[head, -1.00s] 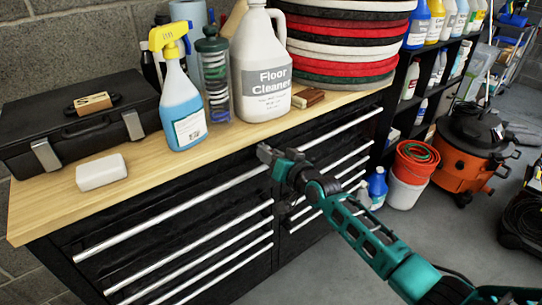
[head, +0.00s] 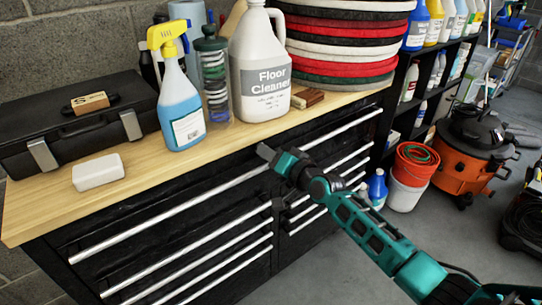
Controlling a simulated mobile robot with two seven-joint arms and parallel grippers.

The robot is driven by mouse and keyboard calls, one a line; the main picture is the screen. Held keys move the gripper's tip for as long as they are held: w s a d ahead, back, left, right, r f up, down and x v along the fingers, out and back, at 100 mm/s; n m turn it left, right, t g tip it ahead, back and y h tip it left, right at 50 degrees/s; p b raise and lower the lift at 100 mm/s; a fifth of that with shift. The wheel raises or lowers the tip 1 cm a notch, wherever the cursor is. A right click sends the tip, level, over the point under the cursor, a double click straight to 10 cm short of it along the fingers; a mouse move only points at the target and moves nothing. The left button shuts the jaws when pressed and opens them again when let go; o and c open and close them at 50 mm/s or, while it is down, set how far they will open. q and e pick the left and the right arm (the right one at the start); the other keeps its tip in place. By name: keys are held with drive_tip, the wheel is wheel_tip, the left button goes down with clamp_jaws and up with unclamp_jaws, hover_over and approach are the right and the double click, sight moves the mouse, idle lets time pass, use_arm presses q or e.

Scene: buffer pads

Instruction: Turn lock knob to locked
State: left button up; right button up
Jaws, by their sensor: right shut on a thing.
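My right gripper (head: 265,153) is at the front of the black drawer cabinet (head: 170,205), just below the worktop edge and between the left and right drawer columns. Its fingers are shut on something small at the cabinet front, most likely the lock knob. The knob itself is hidden behind the fingers, so I cannot tell its angle. My right arm reaches in from the lower right. My left gripper is not in view.
On the wooden worktop (head: 50,205) stand a black case (head: 75,125), a white block (head: 98,172), a blue spray bottle (head: 180,110), a floor cleaner jug (head: 260,70) and stacked pads (head: 340,45). An orange vacuum (head: 468,150) and buckets (head: 410,175) stand on the floor at right.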

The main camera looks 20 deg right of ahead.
drive_tip(key=o, duration=0.7)
drive_tip(key=shift+o, duration=0.2)
drive_tip(key=shift+s, duration=0.1)
drive_tip(key=p+v, duration=0.2)
drive_tip(key=v, duration=1)
drive_tip(key=shift+s+d, duration=0.15)
drive_tip(key=shift+s, duration=0.2)
drive_tip(key=s+a+f+n+g+h, duration=0.1)
drive_tip(key=s+f+n, duration=0.3)
drive_tip(key=s+f, duration=0.4)
drive_tip(key=s+a+f+n+g+h, duration=0.2)
drive_tip(key=s+f, duration=0.6)
drive_tip(key=s, duration=0.4)
drive_tip(key=shift+a+f+n+g+h, duration=0.25)
drive_tip(key=shift+a+n+g, duration=0.55)
drive_tip(key=shift+a, duration=0.45)
